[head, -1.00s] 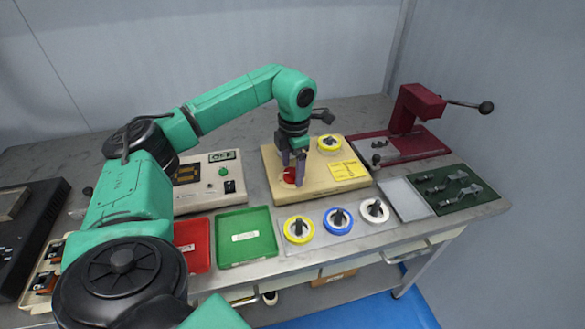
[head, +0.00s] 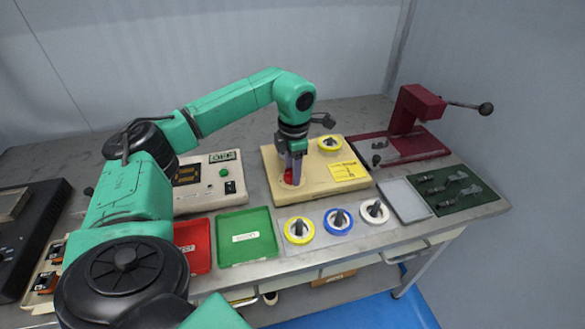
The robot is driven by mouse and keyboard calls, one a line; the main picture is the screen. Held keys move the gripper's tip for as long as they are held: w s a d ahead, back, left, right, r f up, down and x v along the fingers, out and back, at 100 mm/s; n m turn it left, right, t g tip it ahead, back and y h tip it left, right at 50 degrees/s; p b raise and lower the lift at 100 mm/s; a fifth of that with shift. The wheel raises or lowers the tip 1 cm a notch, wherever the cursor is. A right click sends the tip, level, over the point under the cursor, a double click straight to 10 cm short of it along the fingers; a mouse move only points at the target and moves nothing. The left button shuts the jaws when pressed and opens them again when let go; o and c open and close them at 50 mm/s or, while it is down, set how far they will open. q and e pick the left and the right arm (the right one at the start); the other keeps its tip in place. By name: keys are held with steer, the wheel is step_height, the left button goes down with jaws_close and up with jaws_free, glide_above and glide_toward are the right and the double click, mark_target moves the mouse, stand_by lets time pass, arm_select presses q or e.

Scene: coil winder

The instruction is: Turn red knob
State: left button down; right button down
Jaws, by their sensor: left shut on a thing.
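The red knob (head: 288,176) sits on the beige coil winder box (head: 330,180) in the middle of the table. My left gripper (head: 293,178) points straight down over it, with its fingers shut on the knob. The fingers hide much of the knob, so its turn angle cannot be read. My right gripper is not in view.
In front are a green tray (head: 246,238), a red tray (head: 193,245) and several spools on a clear sheet. A dark red press (head: 418,108) stands at the right, a beige meter unit (head: 212,190) at the left.

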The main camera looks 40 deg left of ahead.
mark_target(288, 173)
arm_select(q)
steer(key=m+p, duration=0.1)
steer(key=m, duration=0.4)
steer(key=shift+r, duration=0.1)
steer(key=m, duration=0.3)
steer(key=m+p, duration=0.1)
steer(key=m, duration=0.2)
steer(key=shift+t+h, duration=0.3)
steer(key=m, duration=0.5)
steer(key=shift+a+m, duration=0.1)
steer(key=shift+m, duration=0.3)
steer(key=m, duration=0.5)
steer(key=shift+m+h+p, duration=0.3)
steer(key=shift+p, duration=0.05)
steer(key=shift+s, duration=0.1)
steer(key=shift+c, duration=1.4)
jaws_free()
step_height(288, 173, up, 14)
steer(key=p, duration=0.1)
steer(key=shift+s+a+r, duration=0.25)
steer(key=shift+s+a, duration=0.05)
steer(key=shift+a, duration=0.05)
